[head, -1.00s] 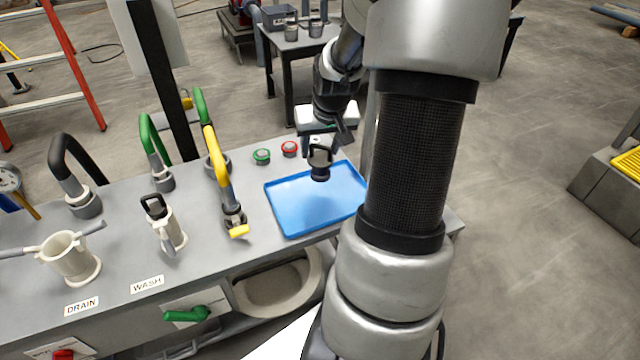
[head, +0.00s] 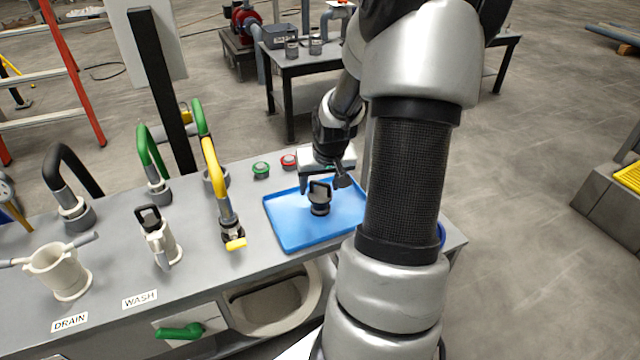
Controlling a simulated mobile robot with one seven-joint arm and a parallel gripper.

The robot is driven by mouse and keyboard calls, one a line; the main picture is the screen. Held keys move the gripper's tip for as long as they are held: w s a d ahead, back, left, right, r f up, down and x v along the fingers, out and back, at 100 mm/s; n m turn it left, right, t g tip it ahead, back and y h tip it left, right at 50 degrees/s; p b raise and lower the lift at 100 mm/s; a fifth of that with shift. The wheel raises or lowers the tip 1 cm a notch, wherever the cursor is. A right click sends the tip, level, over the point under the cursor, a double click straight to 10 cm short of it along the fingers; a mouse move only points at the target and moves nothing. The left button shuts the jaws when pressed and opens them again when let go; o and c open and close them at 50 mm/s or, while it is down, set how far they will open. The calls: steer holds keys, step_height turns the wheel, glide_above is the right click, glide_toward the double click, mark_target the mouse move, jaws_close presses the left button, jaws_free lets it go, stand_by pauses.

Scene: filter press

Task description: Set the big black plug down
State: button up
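The big black plug (head: 320,203), with a square loop handle on top, stands upright on the blue tray (head: 285,229) on the grey bench. My gripper (head: 324,184) is just behind and above the plug. Its two fingers are spread wide, one to each side of the plug's handle, and look clear of it. Part of the tray's right end is hidden behind my arm.
A white DRAIN port (head: 70,288) and a white WASH port (head: 168,246) with a black loop handle stand left. A yellow-handled hose (head: 217,175) is beside the tray. Green (head: 261,169) and red (head: 289,161) caps lie behind it. The tray's left part is bare.

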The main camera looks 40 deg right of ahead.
steer(key=shift+o, duration=0.9)
steer(key=shift+r, duration=0.3)
steer(key=p+v, duration=0.5)
steer(key=v, duration=0.6)
steer(key=shift+s+r, duration=0.2)
steer(key=shift+r, duration=0.15)
